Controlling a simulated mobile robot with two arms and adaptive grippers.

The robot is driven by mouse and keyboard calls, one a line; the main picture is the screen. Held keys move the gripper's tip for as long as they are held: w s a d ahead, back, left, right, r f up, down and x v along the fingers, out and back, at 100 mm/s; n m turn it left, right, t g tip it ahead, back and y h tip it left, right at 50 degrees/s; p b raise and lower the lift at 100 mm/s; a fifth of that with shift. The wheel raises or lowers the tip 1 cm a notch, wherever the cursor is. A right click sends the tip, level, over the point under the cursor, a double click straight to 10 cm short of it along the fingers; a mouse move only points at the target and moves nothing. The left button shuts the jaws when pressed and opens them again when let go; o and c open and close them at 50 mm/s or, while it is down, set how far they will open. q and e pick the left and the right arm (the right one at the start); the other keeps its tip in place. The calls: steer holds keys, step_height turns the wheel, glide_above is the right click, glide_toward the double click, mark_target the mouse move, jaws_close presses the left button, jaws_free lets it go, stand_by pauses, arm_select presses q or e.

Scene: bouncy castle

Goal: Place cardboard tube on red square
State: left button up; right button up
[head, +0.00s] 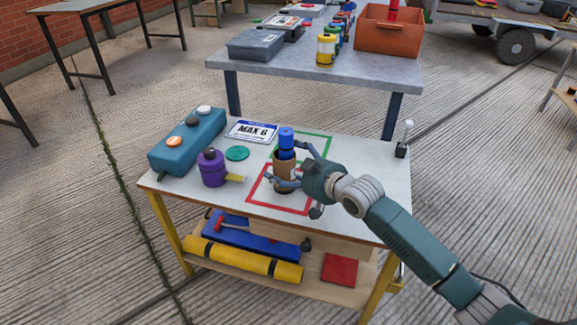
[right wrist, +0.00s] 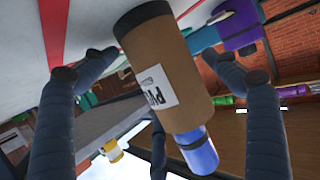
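The brown cardboard tube (head: 284,174) stands upright on the tabletop, its base inside the red square outline (head: 278,208). A blue cylinder (head: 286,139) sticks out of its top. In the right wrist view the tube (right wrist: 168,62) shows a white label and a dark band at its base, and the blue piece (right wrist: 198,152) is at its other end. My right gripper (head: 291,163) is around the tube, its fingers spread. In the right wrist view its fingertips (right wrist: 160,60) are either side of the tube, with a gap on the right. My left gripper is out of view.
A green square outline (head: 321,137) lies behind the red one. A purple container (head: 212,171), a green disc (head: 237,153), a teal box with buttons (head: 187,144) and a "MAX 6" card (head: 251,131) stand to the left. A lower shelf holds a yellow roll (head: 241,258).

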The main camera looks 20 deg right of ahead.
mark_target(294, 168)
steer(key=shift+r, duration=0.15)
steer(key=p+v, duration=0.1)
steer(key=v, duration=0.5)
steer(key=shift+p, duration=0.35)
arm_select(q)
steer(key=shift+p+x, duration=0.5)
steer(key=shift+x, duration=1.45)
arm_select(e)
steer(key=shift+v, duration=3)
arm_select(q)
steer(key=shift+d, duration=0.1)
